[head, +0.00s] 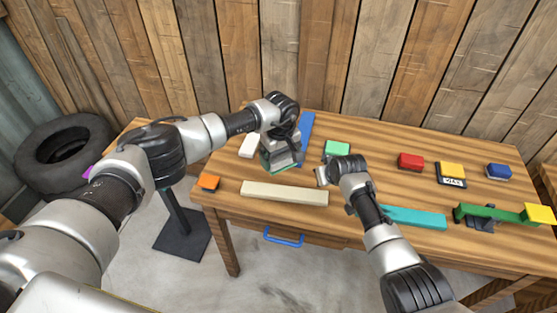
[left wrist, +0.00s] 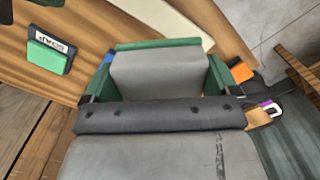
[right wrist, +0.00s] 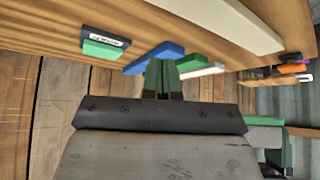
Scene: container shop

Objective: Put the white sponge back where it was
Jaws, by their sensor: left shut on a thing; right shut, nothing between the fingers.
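In the left wrist view the green fingers stand on both sides of the sponge.
On the table (head: 380,185) are a green block on a SOAP-labelled base (head: 337,148), a white block (head: 248,146), a blue bar (head: 306,128), a beige bar (head: 285,193), an orange block (head: 208,182), a teal bar (head: 415,217), and red (head: 411,161), yellow (head: 452,170) and blue blocks (head: 499,171).

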